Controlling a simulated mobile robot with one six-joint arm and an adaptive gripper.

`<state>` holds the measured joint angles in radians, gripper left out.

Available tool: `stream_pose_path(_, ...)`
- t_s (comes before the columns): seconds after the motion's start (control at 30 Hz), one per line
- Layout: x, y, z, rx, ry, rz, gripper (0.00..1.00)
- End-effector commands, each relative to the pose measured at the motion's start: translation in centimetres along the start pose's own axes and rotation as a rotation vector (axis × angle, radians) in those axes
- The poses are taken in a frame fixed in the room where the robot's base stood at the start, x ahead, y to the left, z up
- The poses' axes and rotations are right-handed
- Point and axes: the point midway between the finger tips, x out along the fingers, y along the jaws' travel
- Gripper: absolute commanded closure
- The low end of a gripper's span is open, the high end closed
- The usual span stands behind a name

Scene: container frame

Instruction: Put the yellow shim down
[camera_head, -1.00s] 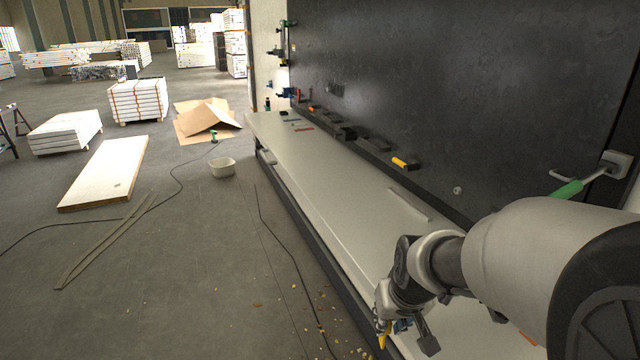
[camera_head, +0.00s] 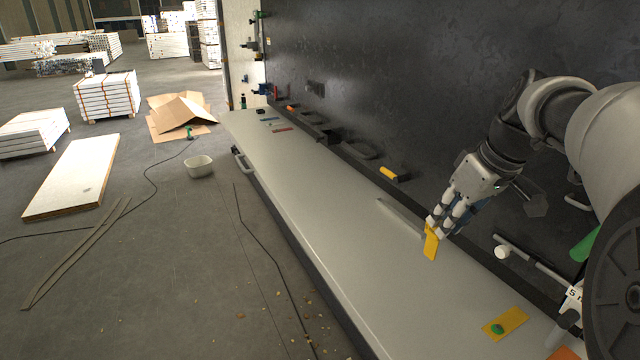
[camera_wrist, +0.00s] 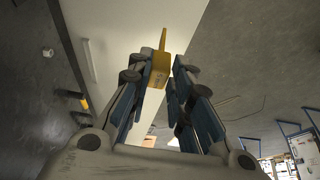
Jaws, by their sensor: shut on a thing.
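My gripper (camera_head: 437,228) is shut on the yellow shim (camera_head: 431,246), a thin flat strip that hangs down from the fingertips. The gripper and shim are over the pale worktop (camera_head: 310,245), near its back edge; I cannot tell the exact gap between them. In the wrist view, the shim (camera_wrist: 160,66) sticks out beyond the fingertips of my gripper (camera_wrist: 168,75), against the left finger. Another flat yellow piece (camera_head: 505,322) with a green round spot lies on the worktop nearer to me.
A grey strip (camera_head: 400,217) lies on the worktop beside the shim. A black and yellow tool (camera_head: 392,173) and other small tools lie along the dark back wall (camera_head: 400,80). A white-capped bar (camera_head: 502,252) is at the right. The middle of the worktop is clear.

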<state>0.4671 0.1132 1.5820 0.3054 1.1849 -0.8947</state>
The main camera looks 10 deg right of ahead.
Motion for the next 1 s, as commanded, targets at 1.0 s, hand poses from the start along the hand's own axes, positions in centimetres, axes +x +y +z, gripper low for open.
stream_pose_path(1.0, 14.9, 0.0, 6.1, 0.001, -0.001, -0.001, 0.97)
